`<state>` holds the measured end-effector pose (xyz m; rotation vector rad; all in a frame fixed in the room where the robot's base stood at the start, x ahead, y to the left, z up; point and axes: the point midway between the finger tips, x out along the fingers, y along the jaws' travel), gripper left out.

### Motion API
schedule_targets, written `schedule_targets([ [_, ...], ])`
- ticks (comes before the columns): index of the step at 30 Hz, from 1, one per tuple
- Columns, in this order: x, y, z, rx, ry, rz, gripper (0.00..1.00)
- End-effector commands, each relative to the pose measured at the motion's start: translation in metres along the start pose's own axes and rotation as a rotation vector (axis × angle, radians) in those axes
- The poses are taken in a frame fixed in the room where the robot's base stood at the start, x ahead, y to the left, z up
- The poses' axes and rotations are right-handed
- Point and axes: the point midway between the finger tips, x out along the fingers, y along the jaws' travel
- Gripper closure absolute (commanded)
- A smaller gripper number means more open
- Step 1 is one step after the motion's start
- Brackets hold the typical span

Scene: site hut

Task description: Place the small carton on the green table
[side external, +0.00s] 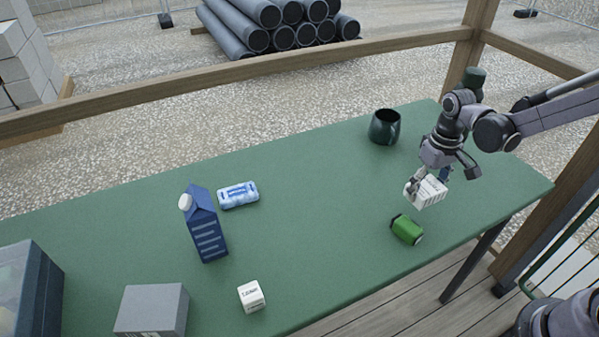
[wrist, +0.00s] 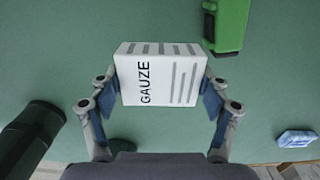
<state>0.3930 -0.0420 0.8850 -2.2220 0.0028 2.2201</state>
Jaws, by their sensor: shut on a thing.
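My gripper (side external: 436,176) is over the right part of the green table (side external: 310,190). It is shut on a small white carton (side external: 424,192) marked GAUZE. In the wrist view the carton (wrist: 160,75) sits between the two fingers of my gripper (wrist: 161,92), one on each side. The carton looks tilted in the side view and seems to be just above the table top. I cannot tell the exact gap. The table surface (wrist: 75,45) shows around it in the wrist view.
A dark mug (side external: 384,128) stands behind. Further left are a blue-white pack (side external: 238,195), blue drink carton (side external: 205,228), small white cube (side external: 251,296), grey box (side external: 151,310) and dark bin (side external: 45,300).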

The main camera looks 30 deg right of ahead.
Motion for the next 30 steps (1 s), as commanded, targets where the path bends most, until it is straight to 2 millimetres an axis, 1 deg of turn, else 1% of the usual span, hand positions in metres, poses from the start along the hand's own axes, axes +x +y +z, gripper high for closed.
schedule_targets([
  [1,0.000,0.011,0.000,0.005,0.000,0.000,0.50],
  [3,0.000,0.020,0.001,0.003,0.000,0.000,0.50],
  [5,0.000,0.022,0.001,0.000,0.000,0.000,0.50],
  [8,0.000,0.008,0.000,-0.008,0.000,-0.001,0.50],
  [13,0.000,-0.026,0.000,-0.008,0.000,0.000,0.50],
  [15,0.000,-0.034,0.001,-0.005,0.000,0.000,0.50],
  [16,0.000,-0.035,0.001,-0.004,0.000,0.000,0.50],
  [17,0.000,-0.034,0.001,-0.002,0.000,0.000,0.50],
  [19,0.000,-0.026,0.000,0.003,0.000,0.000,0.50],
  [24,0.000,0.009,0.000,0.005,0.000,0.000,0.50],
  [26,0.000,0.018,0.000,0.003,0.000,0.000,0.50],
  [28,0.000,0.022,0.001,0.000,0.000,0.000,0.50],
  [30,0.000,0.016,0.000,-0.005,0.000,-0.001,0.50],
])
